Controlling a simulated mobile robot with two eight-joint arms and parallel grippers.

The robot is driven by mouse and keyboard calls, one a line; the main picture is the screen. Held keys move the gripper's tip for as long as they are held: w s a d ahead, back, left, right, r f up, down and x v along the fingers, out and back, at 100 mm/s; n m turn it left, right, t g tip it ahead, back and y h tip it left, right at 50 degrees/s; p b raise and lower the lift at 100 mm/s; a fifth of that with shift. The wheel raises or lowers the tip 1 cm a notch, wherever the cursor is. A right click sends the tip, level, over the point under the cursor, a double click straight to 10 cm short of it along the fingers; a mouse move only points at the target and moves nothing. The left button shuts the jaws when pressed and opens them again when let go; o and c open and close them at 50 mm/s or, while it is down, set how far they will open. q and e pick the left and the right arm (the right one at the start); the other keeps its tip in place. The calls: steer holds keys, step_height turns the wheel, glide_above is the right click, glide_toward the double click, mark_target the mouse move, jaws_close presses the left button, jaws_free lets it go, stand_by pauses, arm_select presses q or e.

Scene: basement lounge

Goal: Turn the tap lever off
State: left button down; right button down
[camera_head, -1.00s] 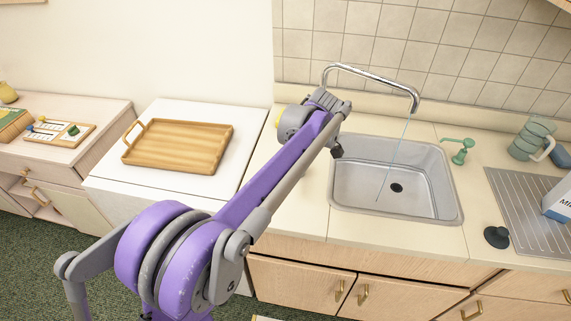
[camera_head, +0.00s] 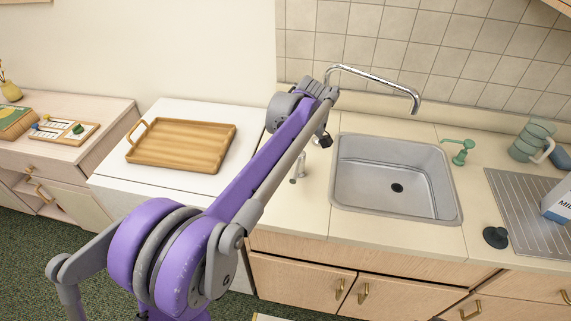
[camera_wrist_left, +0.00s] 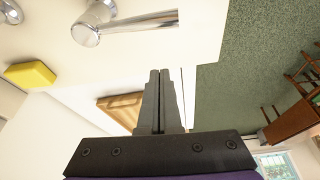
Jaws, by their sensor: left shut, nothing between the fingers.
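The chrome tap spout (camera_head: 375,76) arches over the sink basin (camera_head: 365,185), and no water stream shows below it. The tap lever (camera_head: 298,167) stands on the counter left of the sink, partly behind my left arm. In the left wrist view the lever (camera_wrist_left: 140,23) is a chrome bar on a round post, near the top edge. My left gripper (camera_wrist_left: 160,73) is shut and empty, with its fingertips below the lever in that picture and apart from it. My right gripper is in neither view.
A yellow block (camera_wrist_left: 30,75) lies near the lever. A wooden tray (camera_head: 182,146) lies on the white surface at left.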

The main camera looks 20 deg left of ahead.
arm_select(q)
steer(key=v, duration=0.8)
steer(key=shift+w, duration=0.2)
steer(key=shift+d, duration=0.1)
steer(key=s+d+f+m+t+h, duration=0.2)
steer(key=s+f+m, duration=0.6)
steer(key=s, duration=0.4)
steer(key=s+d+f+m+t+h, duration=0.2)
steer(key=s+d+f+m+t, duration=0.2)
steer(key=s+f+m, duration=0.4)
steer(key=s+m, duration=0.3)
steer(key=s, duration=0.1)
steer(key=shift+s, duration=0.2)
steer(key=shift+f, duration=0.1)
